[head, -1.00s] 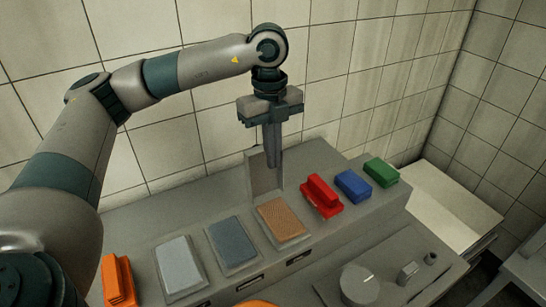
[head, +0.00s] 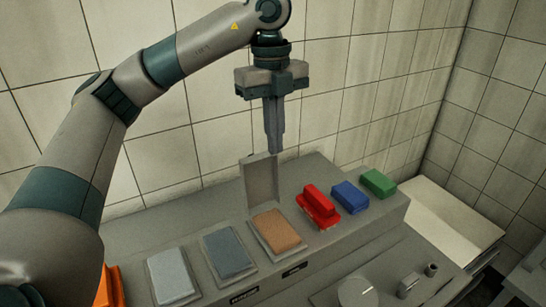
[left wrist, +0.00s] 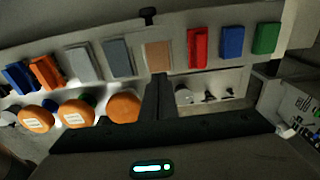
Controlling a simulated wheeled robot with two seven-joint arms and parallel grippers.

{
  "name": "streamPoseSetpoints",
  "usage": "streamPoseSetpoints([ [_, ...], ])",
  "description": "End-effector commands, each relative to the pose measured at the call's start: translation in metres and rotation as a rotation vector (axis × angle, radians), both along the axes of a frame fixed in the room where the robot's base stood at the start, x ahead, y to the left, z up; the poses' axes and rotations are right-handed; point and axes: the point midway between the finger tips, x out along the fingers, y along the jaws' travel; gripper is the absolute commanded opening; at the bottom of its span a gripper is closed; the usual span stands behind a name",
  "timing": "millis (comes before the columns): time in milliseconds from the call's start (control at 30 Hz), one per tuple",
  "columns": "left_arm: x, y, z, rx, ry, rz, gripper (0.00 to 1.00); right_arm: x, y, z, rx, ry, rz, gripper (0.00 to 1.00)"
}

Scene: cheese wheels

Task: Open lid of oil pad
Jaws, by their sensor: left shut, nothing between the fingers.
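The brown pad (head: 275,230) sits in a shallow tray on the grey raised counter, third in a row of pads. Its grey lid (head: 261,183) stands upright along the tray's back edge, so the pad is uncovered. My left gripper (head: 275,152) points down with its fingers together and empty, its tips at about the height of the lid's top edge. In the left wrist view the shut fingers (left wrist: 158,92) show below the brown pad (left wrist: 158,56). My right gripper is out of view.
A light grey pad (head: 173,275) and a dark grey pad (head: 230,252) lie left of the brown pad. Red (head: 318,205), blue (head: 350,196) and green (head: 379,183) blocks lie to its right. Orange cheese wheels (left wrist: 124,107) show in the wrist view. A tiled wall stands behind.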

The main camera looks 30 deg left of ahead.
Motion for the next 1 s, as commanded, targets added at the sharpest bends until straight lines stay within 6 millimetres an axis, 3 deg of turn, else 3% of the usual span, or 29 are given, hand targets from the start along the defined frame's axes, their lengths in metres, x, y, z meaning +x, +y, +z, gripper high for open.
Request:
streamPoseSetpoints([
  [300,-0.002,-0.003,0.02,0.001,0.001,0.001,0.0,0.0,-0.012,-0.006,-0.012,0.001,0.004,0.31],
  [1000,-0.002,-0.003,0.02,0.001,0.002,0.0,0.0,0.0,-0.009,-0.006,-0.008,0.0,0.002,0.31],
])
